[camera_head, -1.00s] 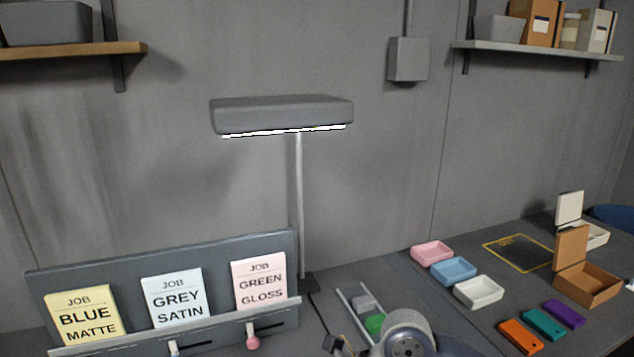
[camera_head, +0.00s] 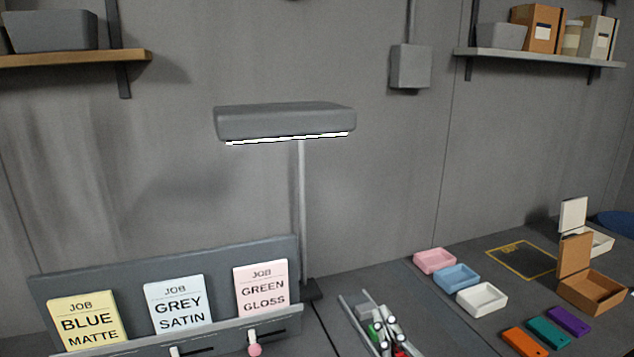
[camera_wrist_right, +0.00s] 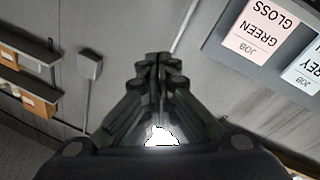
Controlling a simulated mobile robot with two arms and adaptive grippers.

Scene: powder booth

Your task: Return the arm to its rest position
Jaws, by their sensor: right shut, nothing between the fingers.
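My right gripper (camera_head: 386,332) shows at the bottom edge of the head view, with its fingers pointing up. In the right wrist view its fingers (camera_wrist_right: 158,62) are closed together with nothing between them. In the head view the gripper stands in front of a small metal-railed rack (camera_head: 349,306) and partly hides what lies there. Most of my right arm is out of frame. My left gripper is in neither view.
A card holder (camera_head: 150,268) with three job cards stands at the left. Pink (camera_head: 434,262), blue (camera_head: 456,279) and white (camera_head: 482,300) trays, an open brown box (camera_head: 592,291) and coloured pieces (camera_head: 548,332) lie at right.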

